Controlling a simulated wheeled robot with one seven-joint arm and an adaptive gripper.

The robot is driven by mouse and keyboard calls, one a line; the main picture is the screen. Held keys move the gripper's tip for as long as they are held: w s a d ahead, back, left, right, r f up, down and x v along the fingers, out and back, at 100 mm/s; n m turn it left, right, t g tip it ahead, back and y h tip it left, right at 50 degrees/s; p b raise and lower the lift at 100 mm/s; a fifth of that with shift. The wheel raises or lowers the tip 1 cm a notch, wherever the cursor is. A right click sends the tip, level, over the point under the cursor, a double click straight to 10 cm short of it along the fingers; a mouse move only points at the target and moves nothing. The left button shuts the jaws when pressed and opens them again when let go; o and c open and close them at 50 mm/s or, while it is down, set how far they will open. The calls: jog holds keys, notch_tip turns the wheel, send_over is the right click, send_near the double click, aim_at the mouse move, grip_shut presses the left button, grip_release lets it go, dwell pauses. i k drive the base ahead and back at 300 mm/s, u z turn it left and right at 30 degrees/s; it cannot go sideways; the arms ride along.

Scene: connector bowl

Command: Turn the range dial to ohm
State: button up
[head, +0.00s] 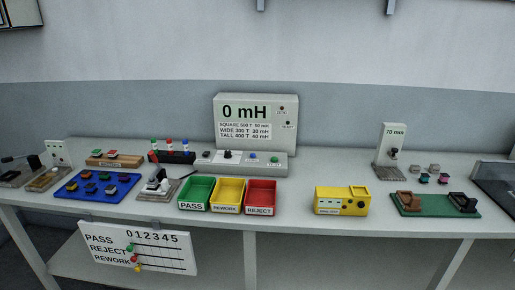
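A large pale meter (285,122) stands at the back middle of the bench, and its screen reads 0 mH. Its low front base (262,163) carries a black knob (227,154) on a white plate, which appears to be the range dial. The dial's markings are too small to read, so I cannot tell its setting or which mark is ohm. A blue button (253,156) and a green button (274,160) sit to its right. My gripper is not in view.
Green (191,206), yellow (226,208) and red (260,210) bins stand in front of the meter. A yellow box (341,208) stands right of them. A blue tray (97,199) with small parts lies left, and a green board (435,208) right. A PASS/REJECT/REWORK board (165,248) hangs in front.

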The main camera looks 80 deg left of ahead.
aim_at(227, 154)
jog(key=i, duration=0.95)
jog(key=u, duration=3.45)
